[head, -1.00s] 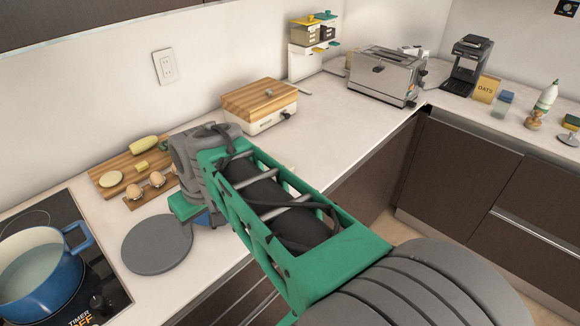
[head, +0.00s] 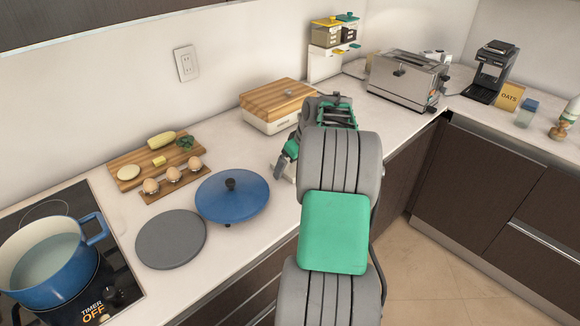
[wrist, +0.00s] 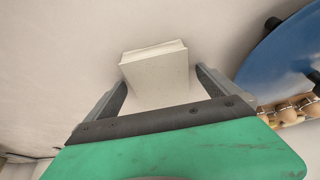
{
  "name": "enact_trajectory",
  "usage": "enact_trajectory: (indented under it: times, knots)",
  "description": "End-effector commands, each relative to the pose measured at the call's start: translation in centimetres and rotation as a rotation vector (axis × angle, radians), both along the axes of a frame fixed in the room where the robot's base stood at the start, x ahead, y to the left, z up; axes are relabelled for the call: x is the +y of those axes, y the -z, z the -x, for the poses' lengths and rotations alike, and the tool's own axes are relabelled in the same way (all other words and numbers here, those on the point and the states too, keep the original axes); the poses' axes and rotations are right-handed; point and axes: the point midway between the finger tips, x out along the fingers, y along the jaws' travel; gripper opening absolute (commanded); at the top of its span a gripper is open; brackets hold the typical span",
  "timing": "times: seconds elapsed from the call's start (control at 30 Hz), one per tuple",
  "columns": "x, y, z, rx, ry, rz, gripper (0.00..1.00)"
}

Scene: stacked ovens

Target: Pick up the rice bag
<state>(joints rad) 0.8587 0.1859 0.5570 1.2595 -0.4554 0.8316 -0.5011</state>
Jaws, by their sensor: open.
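A white, block-shaped packet (wrist: 156,72), which looks like the rice bag, stands between the fingers in the wrist view. No label on it is readable. My gripper (wrist: 161,78) is open, with one finger on each side of the packet. A gap shows at the right finger; whether the left finger touches it I cannot tell. In the head view my gripper (head: 284,165) is low over the counter, right of the blue lid, and my arm hides most of the packet there.
A blue lid (head: 232,194) lies close to my gripper, with a grey round board (head: 171,239) beside it. Eggs in a wooden holder (head: 173,178) and a cutting board (head: 125,167) are behind. A wood-topped bread box (head: 270,118) stands just beyond my gripper. A blue pot (head: 52,275) is on the stove.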

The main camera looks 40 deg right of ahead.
Motion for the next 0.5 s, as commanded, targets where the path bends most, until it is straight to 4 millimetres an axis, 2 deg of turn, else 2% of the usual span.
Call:
enact_trajectory:
  times: [0.2,0.5]
  knots:
    - [-0.01,0.13,-0.08,-0.001,0.0,0.001,0.99]
    - [0.0,0.09,-0.07,-0.001,0.0,0.001,0.75]
